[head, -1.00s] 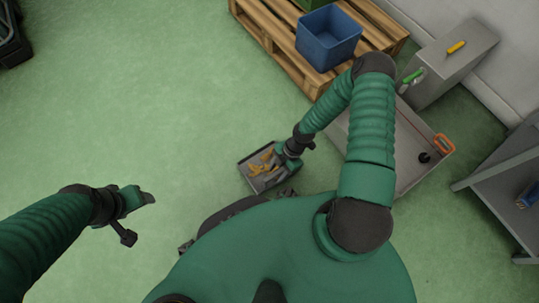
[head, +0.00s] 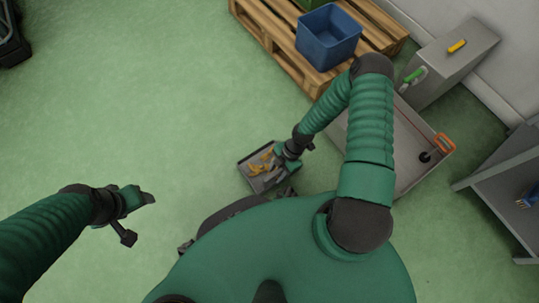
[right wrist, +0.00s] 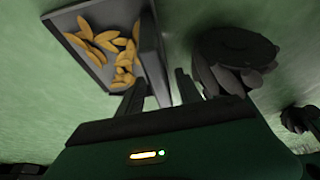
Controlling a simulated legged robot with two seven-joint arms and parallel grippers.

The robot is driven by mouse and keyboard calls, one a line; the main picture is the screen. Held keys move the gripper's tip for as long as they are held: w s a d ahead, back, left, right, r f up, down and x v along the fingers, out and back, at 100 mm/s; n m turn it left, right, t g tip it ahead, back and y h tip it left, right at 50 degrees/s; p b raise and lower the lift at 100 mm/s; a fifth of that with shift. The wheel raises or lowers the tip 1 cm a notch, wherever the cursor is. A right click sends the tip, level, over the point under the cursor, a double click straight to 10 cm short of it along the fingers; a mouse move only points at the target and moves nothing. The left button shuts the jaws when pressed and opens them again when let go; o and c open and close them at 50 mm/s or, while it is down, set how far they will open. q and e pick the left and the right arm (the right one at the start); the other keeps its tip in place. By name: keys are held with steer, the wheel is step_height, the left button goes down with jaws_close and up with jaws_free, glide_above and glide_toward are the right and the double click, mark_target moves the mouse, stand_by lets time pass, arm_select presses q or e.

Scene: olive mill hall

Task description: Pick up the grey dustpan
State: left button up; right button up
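The grey dustpan (head: 247,177) lies on the green floor just in front of my body, with several yellow-orange pieces in it. In the right wrist view its pan (right wrist: 62,24) is at the upper left, and a grey bar that looks like its handle (right wrist: 153,55) runs down between my fingers. My right gripper (head: 285,158) is at the dustpan's right side. In the right wrist view the right gripper (right wrist: 160,92) is open around the bar, with a gap at the right finger. My left gripper (head: 140,217) is open and empty, off to the left.
A wooden pallet (head: 275,48) with a blue bin (head: 325,45) stands at the top.

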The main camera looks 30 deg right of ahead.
jaws_close()
stand_by(1.2)
